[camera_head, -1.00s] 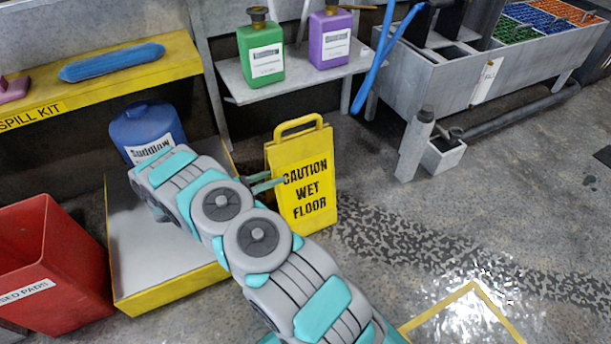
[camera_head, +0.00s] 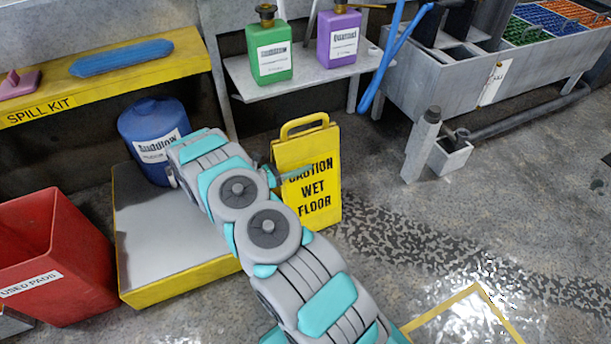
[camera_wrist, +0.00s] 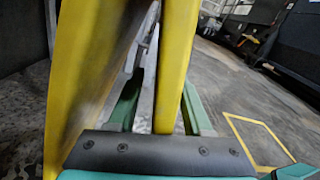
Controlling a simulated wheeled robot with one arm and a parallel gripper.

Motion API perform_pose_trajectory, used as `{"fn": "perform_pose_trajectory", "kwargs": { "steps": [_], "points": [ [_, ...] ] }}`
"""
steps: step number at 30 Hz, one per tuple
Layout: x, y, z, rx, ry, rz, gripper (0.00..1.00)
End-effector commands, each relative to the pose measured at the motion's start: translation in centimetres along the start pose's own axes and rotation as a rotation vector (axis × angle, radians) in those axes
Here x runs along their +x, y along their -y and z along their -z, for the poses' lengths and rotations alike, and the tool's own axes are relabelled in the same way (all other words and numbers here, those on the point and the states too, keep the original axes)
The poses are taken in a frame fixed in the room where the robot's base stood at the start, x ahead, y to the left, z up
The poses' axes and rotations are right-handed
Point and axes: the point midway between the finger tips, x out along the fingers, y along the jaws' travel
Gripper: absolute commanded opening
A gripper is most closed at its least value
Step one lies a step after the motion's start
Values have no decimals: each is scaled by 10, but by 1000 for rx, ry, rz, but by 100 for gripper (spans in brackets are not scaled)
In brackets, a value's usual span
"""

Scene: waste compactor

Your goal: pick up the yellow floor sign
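The yellow floor sign (camera_head: 318,205) stands upright on the floor in the head view, with "CAUTION WET FLOOR" on its front and a loop handle on top. My gripper (camera_head: 284,176) is at the left side of its front panel, partly covering the lettering. In the wrist view the sign's two panels (camera_wrist: 85,75) rise close in front of the camera. The green fingers of my gripper (camera_wrist: 164,80) stand apart, with the edge of the right-hand panel between them. A gap shows between that panel and the left finger. The fingertips are partly hidden.
A yellow-edged tray (camera_head: 185,283) with a blue jug (camera_head: 150,125) lies left of the sign. A red bin (camera_head: 50,260) stands farther left. A shelf (camera_head: 300,84) with green and purple bottles is behind.

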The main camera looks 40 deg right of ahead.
Motion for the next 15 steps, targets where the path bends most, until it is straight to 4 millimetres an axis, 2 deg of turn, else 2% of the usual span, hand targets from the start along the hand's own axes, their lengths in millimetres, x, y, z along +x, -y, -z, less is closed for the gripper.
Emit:
{"fn": "perform_pose_trajectory", "kwargs": {
  "steps": [2,12,15],
  "points": [
    [0,0,0,0,0,0,41],
    [0,0,0,0,0,0,3],
    [0,0,0,0,0,0,0]
  ]
}}
